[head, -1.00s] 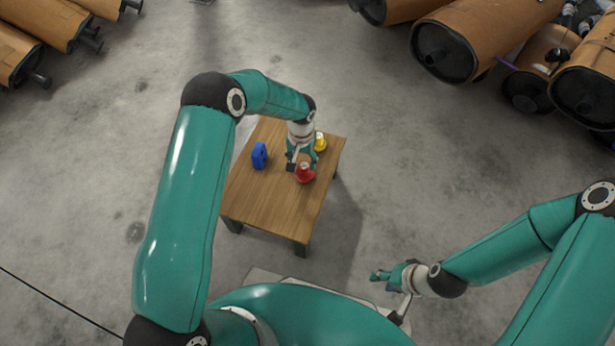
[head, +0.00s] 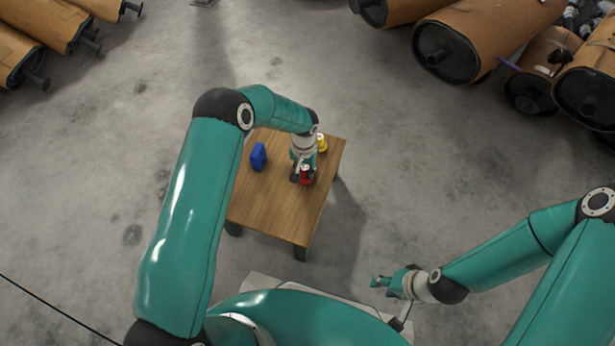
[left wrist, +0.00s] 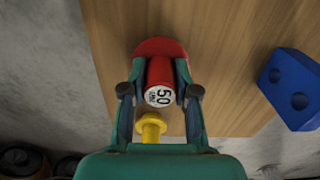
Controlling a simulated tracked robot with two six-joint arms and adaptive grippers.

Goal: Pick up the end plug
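A red plug (head: 305,175) with a wide flange and a white end face marked "50" stands on the small wooden table (head: 270,210). In the left wrist view the red plug (left wrist: 160,75) lies between the fingers of my left gripper (left wrist: 161,72). Its fingers are spread on either side of the plug's body, and I cannot tell whether they touch it. The left gripper (head: 302,172) also shows over the plug in the head view. My right gripper (head: 381,283) is empty and appears open, low at right, away from the table.
A yellow flanged piece (head: 322,143) stands behind the gripper on the table; it also shows in the left wrist view (left wrist: 151,127). A blue block with holes (head: 258,157) stands at the table's left. Large brown mufflers (head: 470,42) lie on the floor beyond.

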